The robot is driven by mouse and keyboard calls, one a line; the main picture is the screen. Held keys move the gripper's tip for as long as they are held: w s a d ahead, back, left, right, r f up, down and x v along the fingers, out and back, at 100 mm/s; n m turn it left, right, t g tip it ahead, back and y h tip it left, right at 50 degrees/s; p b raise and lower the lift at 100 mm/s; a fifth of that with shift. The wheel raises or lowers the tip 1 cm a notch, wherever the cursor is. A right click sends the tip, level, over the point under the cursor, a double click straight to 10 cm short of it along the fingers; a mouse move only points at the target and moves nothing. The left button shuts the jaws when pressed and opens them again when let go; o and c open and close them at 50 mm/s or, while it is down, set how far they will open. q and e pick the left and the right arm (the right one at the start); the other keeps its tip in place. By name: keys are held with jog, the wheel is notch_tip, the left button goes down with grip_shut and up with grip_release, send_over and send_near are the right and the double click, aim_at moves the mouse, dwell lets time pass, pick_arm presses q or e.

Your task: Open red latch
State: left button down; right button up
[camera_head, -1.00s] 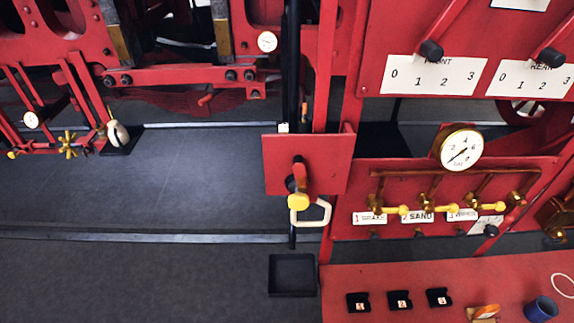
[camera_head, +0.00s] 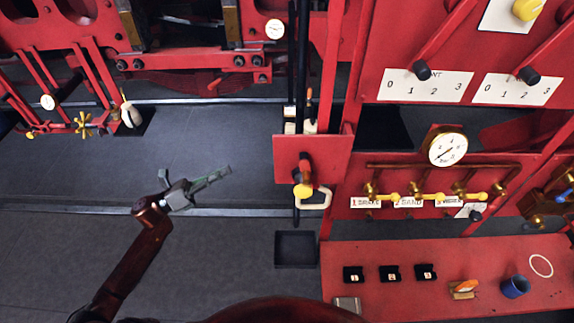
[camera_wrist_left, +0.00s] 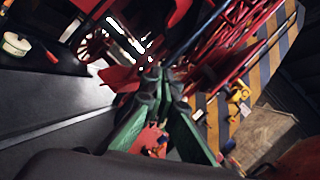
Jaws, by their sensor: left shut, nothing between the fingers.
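A red plate (camera_head: 312,146) stands upright right of centre in the head view. On it sits a small latch-like handle (camera_head: 305,165) in red and black, with a yellow knob (camera_head: 303,191) and a cream loop (camera_head: 316,202) below. I cannot tell for sure that this is the red latch. My left gripper (camera_head: 229,170) is shut and empty, left of the plate and apart from it, pointing towards it. In the left wrist view its green fingers (camera_wrist_left: 158,74) meet at the tips. My right gripper is not in view.
A red bench (camera_head: 430,265) at lower right holds several black blocks, an orange-topped piece (camera_head: 464,288) and a blue cup (camera_head: 514,287). A black tray (camera_head: 296,249) lies below the plate. A pressure gauge (camera_head: 447,148) and brass valves are to the right. Dark floor is clear at left.

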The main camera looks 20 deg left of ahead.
pick_arm(q)
jog(key=s+d+r+m+g+h+p, duration=0.2)
jog(key=s+d+r+m+g+h, duration=0.1)
jog(key=s+d+r+m+g, duration=0.65)
jog(key=m+t+p, duration=0.2)
jog(key=p, duration=0.4)
send_near(301, 173)
jog(key=shift+n, duration=0.25)
jog(key=x, duration=0.5)
jog(key=shift+w+d+r, duration=0.15)
jog(key=shift+d, duration=0.1)
jog(key=shift+w+d, duration=0.2)
jog(key=shift+d, duration=0.4)
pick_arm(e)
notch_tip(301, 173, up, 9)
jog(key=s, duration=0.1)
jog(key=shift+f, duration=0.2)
